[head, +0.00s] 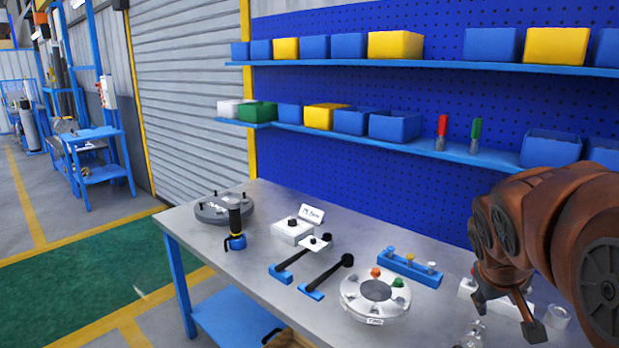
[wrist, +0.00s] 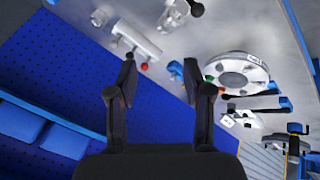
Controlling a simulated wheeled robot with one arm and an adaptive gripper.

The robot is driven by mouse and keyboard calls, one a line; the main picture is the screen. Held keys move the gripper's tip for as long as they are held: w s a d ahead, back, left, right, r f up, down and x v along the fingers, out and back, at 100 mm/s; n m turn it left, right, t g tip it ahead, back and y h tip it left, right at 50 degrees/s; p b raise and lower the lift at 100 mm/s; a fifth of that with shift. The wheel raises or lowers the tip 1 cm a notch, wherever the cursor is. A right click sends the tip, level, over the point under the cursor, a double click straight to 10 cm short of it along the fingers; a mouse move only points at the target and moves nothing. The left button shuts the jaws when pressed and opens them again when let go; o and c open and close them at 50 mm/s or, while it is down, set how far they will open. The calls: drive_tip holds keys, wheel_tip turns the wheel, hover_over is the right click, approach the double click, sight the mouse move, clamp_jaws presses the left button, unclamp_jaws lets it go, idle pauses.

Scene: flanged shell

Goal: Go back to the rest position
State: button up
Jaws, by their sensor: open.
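My gripper (head: 507,312) is at the right of the head view, over the right part of the workbench (head: 240,262), pointing down. Its fingers are apart and nothing is between them, as the wrist view (wrist: 160,75) also shows. A white round flanged shell (head: 350,301) lies on the bench to the left of my gripper, with orange and green pieces on its top. In the wrist view the shell (wrist: 262,72) is right of the fingers, apart from them. A white block (wrist: 138,38) lies beyond the fingertips; in the head view my gripper partly hides it.
A blue rack (head: 409,268) with small knobs stands behind the shell. Two black-handled tools (head: 328,276), a white box (head: 291,232) and a dark grey round part (head: 222,208) lie further left. Blue shelves (head: 340,136) with bins run along the back wall.

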drive_tip(key=s+a+f+g+y, duration=0.1)
drive_tip(key=s+a+f, duration=0.3)
drive_tip(key=s, duration=0.4)
drive_tip(key=s+a+f+g+y, duration=0.2)
drive_tip(key=s+a+f+g, duration=0.1)
drive_tip(key=s, duration=0.5)
drive_tip(key=s+a+f+g+y, duration=0.1)
drive_tip(key=s+a+f+g, duration=0.1)
drive_tip(key=s+a+f, duration=0.4)
drive_tip(key=shift+s+a+y+b, duration=0.3)
drive_tip(key=shift+s+a+b, duration=0.15)
drive_tip(key=shift+s+a, duration=0.6)
drive_tip(key=shift+s+d+f, duration=0.1)
drive_tip(key=shift+s+d, duration=0.05)
drive_tip(key=shift+d, duration=0.05)
